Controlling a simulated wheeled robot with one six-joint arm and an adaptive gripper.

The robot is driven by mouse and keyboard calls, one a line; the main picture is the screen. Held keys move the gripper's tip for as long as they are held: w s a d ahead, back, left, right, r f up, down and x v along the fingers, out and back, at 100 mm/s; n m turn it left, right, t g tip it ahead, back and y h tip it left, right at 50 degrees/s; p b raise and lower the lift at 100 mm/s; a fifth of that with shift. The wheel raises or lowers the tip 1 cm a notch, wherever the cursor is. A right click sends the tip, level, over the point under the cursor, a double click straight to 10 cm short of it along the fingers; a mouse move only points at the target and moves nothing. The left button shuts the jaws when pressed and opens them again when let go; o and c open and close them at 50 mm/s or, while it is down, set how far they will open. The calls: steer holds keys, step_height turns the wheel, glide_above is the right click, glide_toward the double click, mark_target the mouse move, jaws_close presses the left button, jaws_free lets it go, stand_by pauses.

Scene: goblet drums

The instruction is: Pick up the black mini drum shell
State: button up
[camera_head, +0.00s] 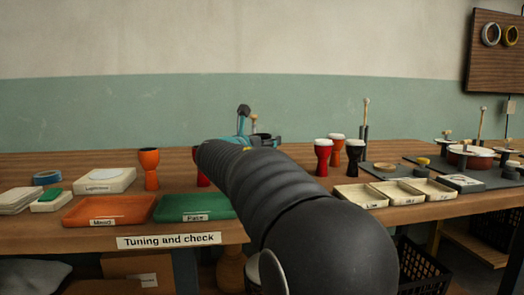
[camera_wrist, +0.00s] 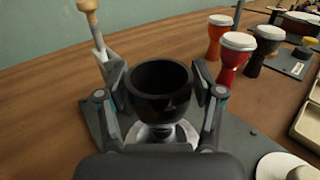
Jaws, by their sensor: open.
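The black mini drum shell (camera_wrist: 158,106) is an upright, open-topped black cup in the middle of the wrist view. It sits above a silvery round foot or stand (camera_wrist: 160,133) on a dark base plate (camera_wrist: 238,136). My gripper (camera_wrist: 161,84) is open, with one finger on the left and one on the right of the shell. The fingers are very near its wall; I cannot tell whether they touch. In the head view my arm hides the shell and most of the gripper.
A wooden-headed tool (camera_wrist: 93,22) stands upright just behind the left finger. Orange (camera_wrist: 218,38), red (camera_wrist: 234,58) and black (camera_wrist: 266,48) goblet drums with white heads stand to the right. Orange (camera_head: 80,212) and green (camera_head: 222,208) trays lie at the table's front.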

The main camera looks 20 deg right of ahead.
steer(key=shift+x, duration=0.8)
steer(key=c, duration=1.1)
steer(key=shift+c, duration=0.2)
steer(key=shift+c, duration=0.6)
